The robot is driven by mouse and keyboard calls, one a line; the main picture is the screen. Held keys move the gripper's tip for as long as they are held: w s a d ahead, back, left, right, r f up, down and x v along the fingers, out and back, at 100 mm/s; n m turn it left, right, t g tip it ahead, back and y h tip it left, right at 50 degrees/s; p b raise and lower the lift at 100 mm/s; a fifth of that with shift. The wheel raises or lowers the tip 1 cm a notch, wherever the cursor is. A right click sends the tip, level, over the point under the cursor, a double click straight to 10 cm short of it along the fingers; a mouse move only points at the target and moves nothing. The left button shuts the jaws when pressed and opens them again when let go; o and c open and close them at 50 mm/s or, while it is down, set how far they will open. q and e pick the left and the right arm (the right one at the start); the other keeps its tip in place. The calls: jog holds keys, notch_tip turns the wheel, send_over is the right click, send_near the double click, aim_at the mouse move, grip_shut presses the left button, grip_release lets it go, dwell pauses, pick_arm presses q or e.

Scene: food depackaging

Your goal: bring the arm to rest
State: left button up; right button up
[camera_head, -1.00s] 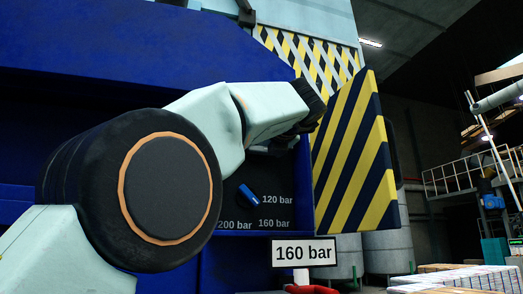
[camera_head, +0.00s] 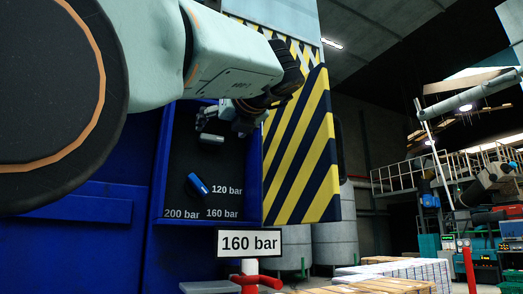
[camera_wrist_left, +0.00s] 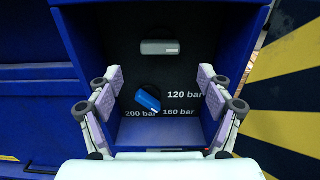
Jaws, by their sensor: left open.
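My left arm comes in from the left in the head view. Its gripper (camera_head: 236,115) is at the upper part of a recessed dark panel, partly hidden behind the wrist. In the left wrist view the gripper (camera_wrist_left: 163,105) is open and empty, its fingers on either side of the panel. Between them a blue knob (camera_wrist_left: 148,98) sits tilted among the labels 120 bar, 160 bar and 200 bar. The blue knob also shows in the head view (camera_head: 198,185). A grey handle (camera_wrist_left: 160,47) is above it. My right gripper is not in view.
A blue machine housing (camera_head: 95,235) surrounds the panel. A yellow and black striped door (camera_head: 303,150) stands open at its right. A 160 bar sign (camera_head: 249,242) is above a red valve (camera_head: 257,281) in front. Pallets (camera_head: 405,272) lie at lower right.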

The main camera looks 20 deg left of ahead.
pick_arm(q)
jog(key=shift+w+a+f, duration=0.1)
jog(key=shift+w+a, duration=0.1)
jog(key=shift+w, duration=0.05)
